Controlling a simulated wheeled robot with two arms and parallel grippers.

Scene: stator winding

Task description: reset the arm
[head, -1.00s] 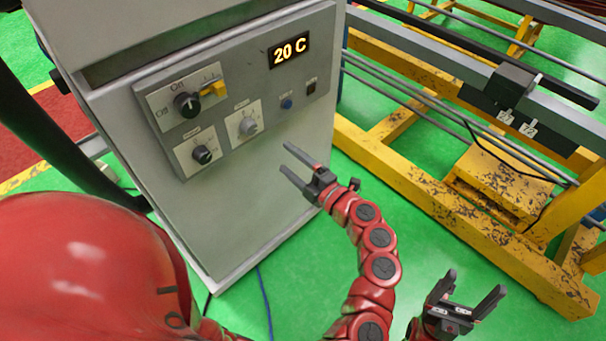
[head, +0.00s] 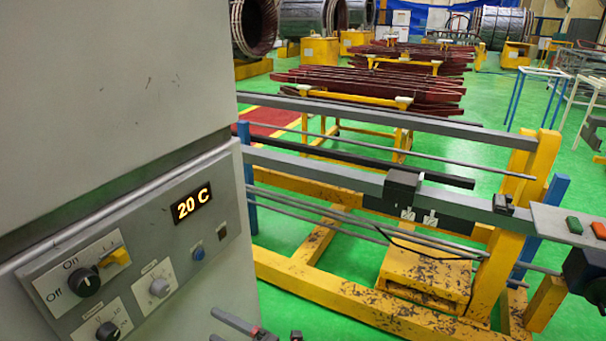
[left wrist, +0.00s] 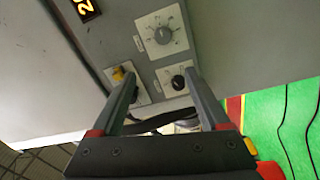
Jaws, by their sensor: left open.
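My left gripper (head: 232,325) shows at the bottom edge of the head view, mostly cut off, in front of the cabinet's lower part. In the left wrist view the left gripper (left wrist: 160,76) is open, its two dark fingers apart with nothing between them. The fingers point toward the control panel (left wrist: 110,38) and its knobs; whether they touch it cannot be told. My right gripper is not in view.
The grey cabinet (head: 110,90) fills the left side. Its panel has a 20 C display (head: 191,204), an On/Off knob (head: 84,283) and a blue button (head: 198,253). A yellow frame (head: 330,290) with rails stands right. Red bars (head: 370,86) lie behind.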

